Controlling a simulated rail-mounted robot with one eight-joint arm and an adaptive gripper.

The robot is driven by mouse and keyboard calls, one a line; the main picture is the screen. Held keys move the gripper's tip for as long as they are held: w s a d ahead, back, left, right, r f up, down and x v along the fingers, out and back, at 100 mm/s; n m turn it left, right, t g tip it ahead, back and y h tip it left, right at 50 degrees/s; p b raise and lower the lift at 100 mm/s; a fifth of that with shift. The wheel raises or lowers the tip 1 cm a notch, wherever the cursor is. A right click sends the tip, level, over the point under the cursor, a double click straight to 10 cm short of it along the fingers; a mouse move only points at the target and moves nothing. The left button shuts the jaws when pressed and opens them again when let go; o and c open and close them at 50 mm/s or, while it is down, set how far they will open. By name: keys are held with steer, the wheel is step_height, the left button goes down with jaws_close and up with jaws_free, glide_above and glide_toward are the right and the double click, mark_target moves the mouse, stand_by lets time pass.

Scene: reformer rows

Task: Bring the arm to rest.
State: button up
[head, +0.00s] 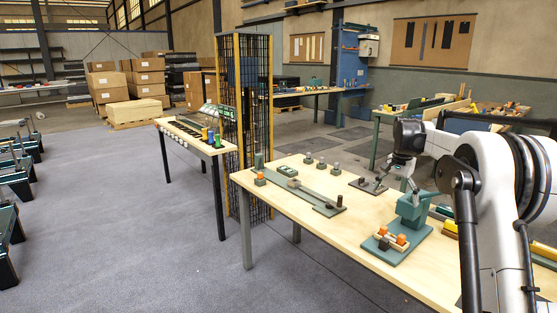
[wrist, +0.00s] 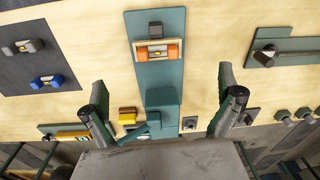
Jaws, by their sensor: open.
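My arm reaches in from the right of the head view, over the wooden workbench (head: 278,205). My gripper (head: 396,178) points downward above the bench's far side, partly hidden by my own arm. In the wrist view my gripper (wrist: 163,98) has its two fingers wide apart with nothing held between them. A green fixture (head: 411,208) on a base plate stands on the bench below. An orange-ended piece (wrist: 157,51) sits on a green plate (wrist: 157,20) in the wrist view, beyond the fingertips. I cannot tell the exact height of the gripper above the bench.
A long green rail plate (head: 300,190) and small pegs (head: 321,162) lie on the bench. A black mesh cage post (head: 243,120) with yellow edges stands behind the bench's left end. A second table (head: 180,128) is beside it. Open grey floor (head: 120,220) lies left.

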steer(key=s+a+r+n+t, duration=0.1)
steer(key=s+a+r+n, duration=0.1)
steer(key=s+a+r, duration=0.45)
steer(key=s+a+r+n+t, duration=0.1)
steer(key=s+a+r, duration=0.15)
steer(key=s, duration=0.65)
steer(key=s+a+r+n+t, duration=0.1)
steer(key=s+a+r+n, duration=0.15)
steer(key=s+a, duration=0.4)
steer(key=s+a+f+n+t, duration=0.1)
steer(key=s+a+f, duration=0.1)
steer(key=s, duration=0.6)
steer(key=s+a+f+n+t, duration=0.1)
steer(key=s+f, duration=0.3)
steer(key=s, duration=0.5)
steer(key=s+a+f+n+t, duration=0.1)
steer(key=s+a+f+n, duration=0.1)
steer(key=s, duration=0.6)
steer(key=shift+s+a+f, duration=0.3)
steer(key=shift+a+f, duration=0.25)
steer(key=shift+f, duration=0.3)
